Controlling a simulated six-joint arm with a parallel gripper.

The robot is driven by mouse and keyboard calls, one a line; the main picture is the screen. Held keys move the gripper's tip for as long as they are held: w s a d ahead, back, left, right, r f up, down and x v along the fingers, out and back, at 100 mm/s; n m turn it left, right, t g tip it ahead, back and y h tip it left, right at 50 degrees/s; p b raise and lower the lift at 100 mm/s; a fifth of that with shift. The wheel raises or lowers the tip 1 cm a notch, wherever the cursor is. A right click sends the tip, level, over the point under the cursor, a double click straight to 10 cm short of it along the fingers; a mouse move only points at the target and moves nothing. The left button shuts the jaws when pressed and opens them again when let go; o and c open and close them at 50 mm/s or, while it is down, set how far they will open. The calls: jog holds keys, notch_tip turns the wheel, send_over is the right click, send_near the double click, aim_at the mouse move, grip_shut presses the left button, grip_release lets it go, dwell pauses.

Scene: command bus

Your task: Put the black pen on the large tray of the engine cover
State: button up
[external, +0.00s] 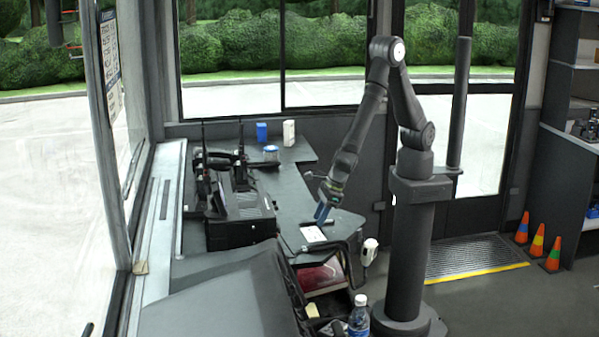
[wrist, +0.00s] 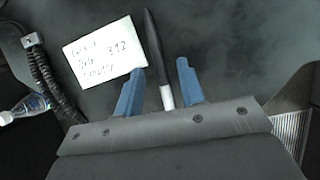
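The black pen (wrist: 154,50) with a white end lies on a dark surface in the wrist view, beside a handwritten white card (wrist: 104,55). My gripper (wrist: 160,72) is open, with its blue fingers on either side of the pen's lower part and gaps on both sides. In the external view my gripper (external: 321,212) points down just above the dark counter (external: 290,200), by the white card (external: 313,233); I cannot make out the pen there. A black cover (external: 220,300) is in the foreground, with an open tray-like recess holding a dark red item (external: 322,275); which part is the large tray is unclear.
Black radio equipment (external: 240,205) stands left on the counter. A blue box (external: 262,132), white box (external: 289,132) and blue-lidded jar (external: 271,153) are behind. A water bottle (external: 359,318) and a white-headed handle (external: 369,250) are near my base.

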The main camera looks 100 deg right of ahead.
grip_shut()
jog(key=shift+r, duration=0.15)
